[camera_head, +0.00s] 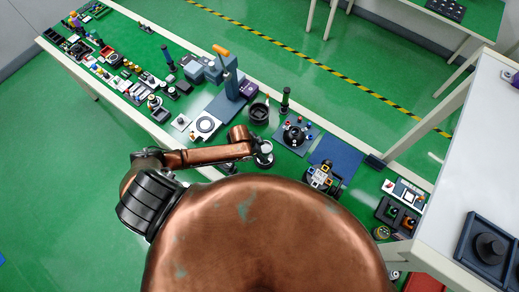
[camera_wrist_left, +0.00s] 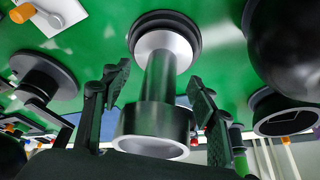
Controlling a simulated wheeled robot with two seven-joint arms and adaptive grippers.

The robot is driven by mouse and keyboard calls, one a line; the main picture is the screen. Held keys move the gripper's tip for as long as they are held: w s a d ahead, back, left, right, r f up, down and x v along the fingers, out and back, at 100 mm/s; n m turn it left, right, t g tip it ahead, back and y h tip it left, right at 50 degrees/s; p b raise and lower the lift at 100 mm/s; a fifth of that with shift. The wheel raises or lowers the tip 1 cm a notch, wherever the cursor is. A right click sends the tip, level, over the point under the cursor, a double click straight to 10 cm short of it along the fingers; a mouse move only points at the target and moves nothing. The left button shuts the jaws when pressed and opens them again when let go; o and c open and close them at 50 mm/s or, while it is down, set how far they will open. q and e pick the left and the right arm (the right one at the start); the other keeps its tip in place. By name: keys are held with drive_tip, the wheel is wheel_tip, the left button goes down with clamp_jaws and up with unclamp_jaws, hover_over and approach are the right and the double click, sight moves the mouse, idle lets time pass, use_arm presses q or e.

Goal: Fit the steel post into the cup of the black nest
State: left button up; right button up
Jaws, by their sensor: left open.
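In the left wrist view, a steel post (camera_wrist_left: 160,78) with a silver flange, a black ring at one end and a dark collar at the other lies between the fingers of my left gripper (camera_wrist_left: 160,80). The fingers are open, with a gap on each side of it. In the head view my left gripper (camera_head: 258,146) is over the bench, mostly hidden by its own arm, above a small silver and black round piece (camera_head: 264,160). A black open cup (camera_head: 259,112), possibly the nest, stands just beyond; I cannot tell for certain. My right gripper does not show.
A blue-grey press with an orange handle (camera_head: 221,51) stands beyond my arm. A dark plate with coloured knobs (camera_head: 296,134) and a blue mat (camera_head: 336,158) lie to the right. Many small parts crowd the bench's left end. A dark tray (camera_head: 466,243) sits on the white table at right.

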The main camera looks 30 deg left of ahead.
use_arm(q)
drive_tip(key=v, duration=1)
drive_tip(key=shift+r, duration=0.25)
